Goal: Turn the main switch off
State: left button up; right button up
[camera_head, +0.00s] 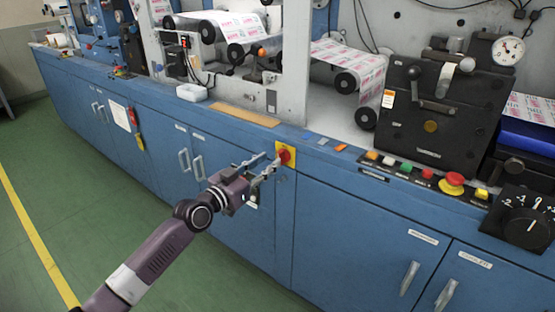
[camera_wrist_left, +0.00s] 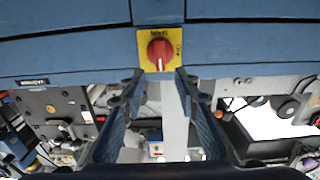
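The main switch is a red rotary knob (camera_head: 284,156) on a yellow plate on the blue cabinet front, near its top edge. In the left wrist view the red knob (camera_wrist_left: 158,50) shows whole, with a pale mark on it, and the yellow plate (camera_wrist_left: 143,42) carries dark lettering. My left gripper (camera_head: 264,164) is just left of the knob in the head view. In the left wrist view my left gripper (camera_wrist_left: 159,78) is open, with its two fingers apart and nothing between them. Its tips look just short of the knob; contact cannot be told. My right gripper is not in view.
To the right, a control strip holds several coloured buttons and a red emergency-stop button (camera_head: 453,182). A large black dial (camera_head: 524,222) sits at the far right. Cabinet door handles (camera_head: 409,278) stick out below. The green floor (camera_head: 90,190) at left is open.

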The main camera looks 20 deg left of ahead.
aim_at(278, 155)
pick_arm(q)
jog(key=shift+b+x, duration=0.3)
jog(key=shift+x, duration=1.9)
jog(key=shift+f, duration=0.1)
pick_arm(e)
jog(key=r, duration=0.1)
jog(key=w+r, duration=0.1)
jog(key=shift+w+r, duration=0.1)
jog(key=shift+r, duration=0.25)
pick_arm(q)
grip_shut()
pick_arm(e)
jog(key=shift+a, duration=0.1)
